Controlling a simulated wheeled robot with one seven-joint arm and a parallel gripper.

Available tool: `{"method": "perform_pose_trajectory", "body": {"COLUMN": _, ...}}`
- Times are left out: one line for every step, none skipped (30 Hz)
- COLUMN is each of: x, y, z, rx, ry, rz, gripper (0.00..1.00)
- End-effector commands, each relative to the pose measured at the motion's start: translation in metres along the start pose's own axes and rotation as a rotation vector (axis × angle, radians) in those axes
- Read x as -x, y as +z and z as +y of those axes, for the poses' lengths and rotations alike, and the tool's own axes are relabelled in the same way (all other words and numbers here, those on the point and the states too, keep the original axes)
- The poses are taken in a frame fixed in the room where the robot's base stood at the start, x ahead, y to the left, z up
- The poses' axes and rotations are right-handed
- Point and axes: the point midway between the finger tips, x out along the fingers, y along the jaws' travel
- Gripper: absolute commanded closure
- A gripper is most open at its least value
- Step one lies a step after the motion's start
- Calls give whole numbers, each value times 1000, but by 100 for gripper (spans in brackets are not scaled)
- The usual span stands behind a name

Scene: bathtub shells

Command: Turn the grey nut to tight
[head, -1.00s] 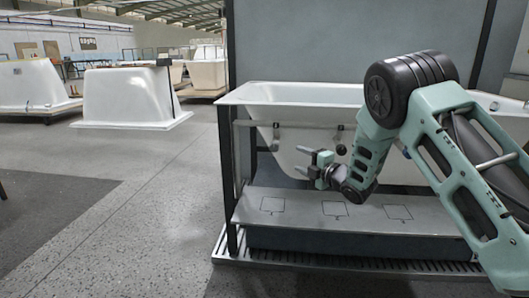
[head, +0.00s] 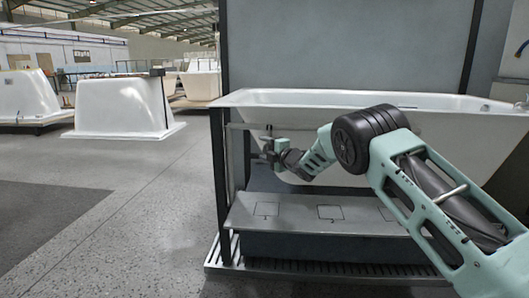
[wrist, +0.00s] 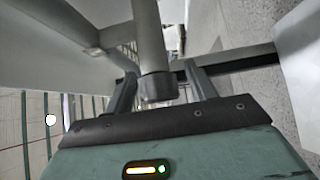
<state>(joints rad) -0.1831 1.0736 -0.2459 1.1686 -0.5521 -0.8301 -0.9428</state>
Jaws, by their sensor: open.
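In the wrist view a grey nut (wrist: 158,88) sits at the end of a grey rod (wrist: 149,38). My gripper (wrist: 160,72) is open, with one finger on each side of the nut; I cannot tell whether either finger touches it. In the head view my gripper (head: 267,147) is below the left part of the white bathtub's rim (head: 330,97), in front of the tub's side. The nut is too small and too covered by my gripper to make out there.
A dark frame post (head: 218,180) stands just left of my gripper. A grey shelf with square outlines (head: 300,212) lies below it. Other white tub shells (head: 120,105) stand at the back left. The floor (head: 140,200) left of the frame is clear.

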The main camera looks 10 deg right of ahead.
Motion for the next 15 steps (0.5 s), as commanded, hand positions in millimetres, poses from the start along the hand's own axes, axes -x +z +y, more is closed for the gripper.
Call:
{"method": "perform_pose_trajectory", "body": {"x": -2, "y": 0, "z": 0, "rx": 0, "ry": 2, "rz": 1, "gripper": 45}}
{"method": "perform_pose_trajectory", "body": {"x": -3, "y": 0, "z": 0, "rx": 0, "ry": 1, "rz": 0, "gripper": 45}}
{"method": "perform_pose_trajectory", "body": {"x": -4, "y": 0, "z": 0, "rx": 0, "ry": 1, "rz": 0, "gripper": 45}}
{"method": "perform_pose_trajectory", "body": {"x": -4, "y": 0, "z": 0, "rx": 0, "ry": 1, "rz": 0, "gripper": 45}}
{"method": "perform_pose_trajectory", "body": {"x": -4, "y": 0, "z": 1, "rx": 0, "ry": 1, "rz": 0, "gripper": 45}}
{"method": "perform_pose_trajectory", "body": {"x": -4, "y": 0, "z": 1, "rx": 0, "ry": 1, "rz": 0, "gripper": 45}}
{"method": "perform_pose_trajectory", "body": {"x": -4, "y": 0, "z": 1, "rx": 0, "ry": 1, "rz": 0, "gripper": 45}}
{"method": "perform_pose_trajectory", "body": {"x": -4, "y": 0, "z": 1, "rx": 0, "ry": 1, "rz": 0, "gripper": 45}}
{"method": "perform_pose_trajectory", "body": {"x": -4, "y": 0, "z": 1, "rx": 0, "ry": 1, "rz": 0, "gripper": 45}}
{"method": "perform_pose_trajectory", "body": {"x": -4, "y": 0, "z": 1, "rx": 0, "ry": 1, "rz": 0, "gripper": 45}}
{"method": "perform_pose_trajectory", "body": {"x": -4, "y": 0, "z": 1, "rx": 0, "ry": 1, "rz": 0, "gripper": 45}}
{"method": "perform_pose_trajectory", "body": {"x": -4, "y": 0, "z": 1, "rx": 0, "ry": 1, "rz": 0, "gripper": 53}}
{"method": "perform_pose_trajectory", "body": {"x": -4, "y": 0, "z": 1, "rx": 0, "ry": 1, "rz": 0, "gripper": 61}}
{"method": "perform_pose_trajectory", "body": {"x": -4, "y": 0, "z": 1, "rx": 0, "ry": 1, "rz": 0, "gripper": 70}}
{"method": "perform_pose_trajectory", "body": {"x": -4, "y": 0, "z": 1, "rx": 0, "ry": 1, "rz": 0, "gripper": 81}}
